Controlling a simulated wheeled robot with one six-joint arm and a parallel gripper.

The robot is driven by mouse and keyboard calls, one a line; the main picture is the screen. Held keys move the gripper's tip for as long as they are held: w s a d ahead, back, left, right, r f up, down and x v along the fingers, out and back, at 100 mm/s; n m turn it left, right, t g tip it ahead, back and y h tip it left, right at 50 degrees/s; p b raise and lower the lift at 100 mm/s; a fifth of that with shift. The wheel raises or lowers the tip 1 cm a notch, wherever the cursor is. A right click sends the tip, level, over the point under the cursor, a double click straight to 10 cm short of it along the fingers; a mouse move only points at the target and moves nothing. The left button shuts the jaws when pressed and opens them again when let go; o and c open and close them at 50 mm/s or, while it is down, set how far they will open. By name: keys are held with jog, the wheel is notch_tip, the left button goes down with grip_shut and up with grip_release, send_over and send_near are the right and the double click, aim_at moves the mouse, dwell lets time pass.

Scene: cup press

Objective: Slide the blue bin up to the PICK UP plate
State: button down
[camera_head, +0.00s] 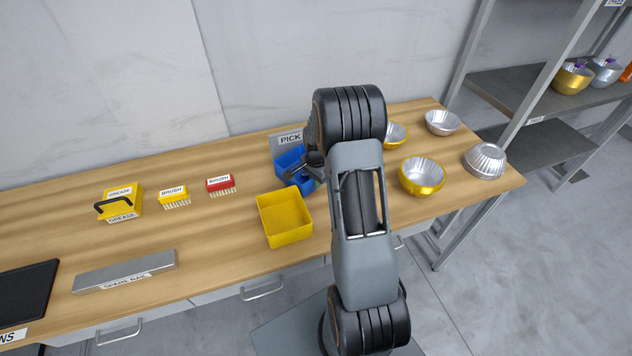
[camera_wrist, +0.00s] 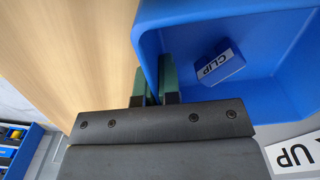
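The blue bin (camera_head: 283,160) stands at the back of the wooden table, partly hidden by my arm. The grey PICK UP plate (camera_head: 287,138) is just behind it; only "PICK" reads there. In the wrist view the blue bin (camera_wrist: 275,20) holds a blue block (camera_wrist: 219,66) labelled CLIP, and the plate (camera_wrist: 294,157) shows "UP" close to the bin's side. My gripper (camera_wrist: 155,82) has one finger outside and one inside the bin, closed on its wall. In the head view my gripper (camera_head: 303,168) is at the bin's right front.
A yellow bin (camera_head: 285,219) stands just in front of the blue bin. Brushes (camera_head: 173,196) and a grease box (camera_head: 121,200) lie to the left. Metal and gold bowls (camera_head: 422,176) stand to the right. A wall is behind the table.

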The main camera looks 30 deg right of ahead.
jog(key=shift+w+d+r, duration=0.1)
jog(key=shift+w+d, duration=0.3)
jog(key=shift+d, duration=0.2)
jog(key=shift+w+d+r, duration=0.1)
jog(key=shift+w+d, duration=0.25)
jog(key=shift+d, duration=0.2)
jog(key=shift+a, duration=0.1)
jog(key=c, duration=1.5)
grip_release()
jog(key=shift+w, duration=0.3)
jog(key=shift+o, duration=1.4)
jog(key=shift+f, duration=0.15)
jog(key=shift+s, duration=0.1)
notch_tip(320, 180, up, 14)
jog(key=b, duration=0.2)
